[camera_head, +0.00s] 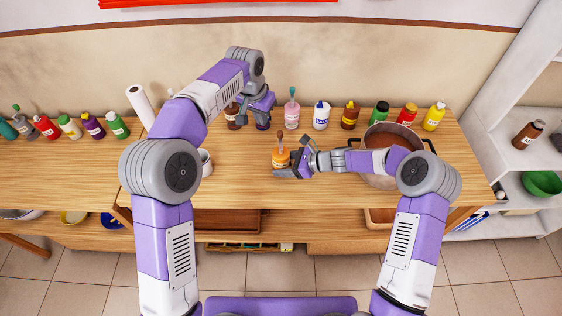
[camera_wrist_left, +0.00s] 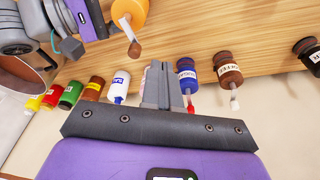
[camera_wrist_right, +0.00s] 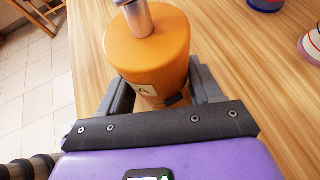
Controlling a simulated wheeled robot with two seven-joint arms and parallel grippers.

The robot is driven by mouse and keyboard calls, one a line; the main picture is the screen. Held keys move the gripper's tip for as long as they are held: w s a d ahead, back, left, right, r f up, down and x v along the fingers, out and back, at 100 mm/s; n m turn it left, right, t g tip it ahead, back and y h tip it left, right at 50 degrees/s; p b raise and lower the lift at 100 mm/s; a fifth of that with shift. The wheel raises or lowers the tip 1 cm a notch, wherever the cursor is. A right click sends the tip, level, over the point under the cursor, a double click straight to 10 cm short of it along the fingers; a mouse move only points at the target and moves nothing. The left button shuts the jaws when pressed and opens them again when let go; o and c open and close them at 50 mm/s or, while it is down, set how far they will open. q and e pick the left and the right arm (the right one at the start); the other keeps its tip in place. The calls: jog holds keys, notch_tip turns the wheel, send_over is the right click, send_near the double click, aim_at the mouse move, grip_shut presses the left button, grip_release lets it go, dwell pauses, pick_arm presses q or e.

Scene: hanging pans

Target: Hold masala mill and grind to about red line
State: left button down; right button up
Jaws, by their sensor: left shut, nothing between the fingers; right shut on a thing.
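The masala mill (camera_head: 281,158) is an orange bottle with a brown-and-grey crank or grinder on top, near the middle of the table. My right gripper (camera_head: 293,169) is shut around its body from the right. In the right wrist view, the mill (camera_wrist_right: 150,45) fills the space between the fingers, and its label is mostly hidden, with only an "A" showing. I cannot tell whether its base touches the table. My left gripper (camera_head: 258,116) is shut and empty, behind and left of the mill, close to the back row of bottles. The left wrist view also shows the mill (camera_wrist_left: 130,12). No red line is visible on the mill.
A pink bottle (camera_head: 292,114), blue-capped white bottle (camera_head: 321,116) and several others line the table's back. A large brown pot (camera_head: 390,138) lies beyond my right forearm. The table front is clear.

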pick_arm(q)
jog(key=shift+m, duration=0.3)
jog(key=shift+s+d+f, duration=0.15)
jog(key=shift+d+f, duration=0.1)
jog(key=shift+f, duration=0.5)
jog(key=shift+s+d+f, duration=0.1)
jog(key=shift+d+f, duration=0.1)
jog(key=shift+f, duration=0.6)
jog(key=shift+s+d+f, duration=0.15)
jog(key=shift+d+f, duration=0.1)
jog(key=shift+f, duration=0.5)
jog(key=shift+f, duration=0.15)
jog(key=shift+s+x, duration=0.15)
jog(key=shift+x, duration=0.7)
jog(key=shift+s+x, duration=0.15)
jog(key=shift+x, duration=0.65)
jog(key=shift+a+f, duration=0.1)
jog(key=shift+a, duration=0.05)
jog(key=shift+w+d, duration=0.35)
jog(key=shift+w, duration=0.15)
jog(key=shift+w+d, duration=0.3)
jog(key=shift+d, duration=0.05)
dwell(0.4)
jog(key=shift+w+d, duration=0.2)
jog(key=shift+d, duration=0.1)
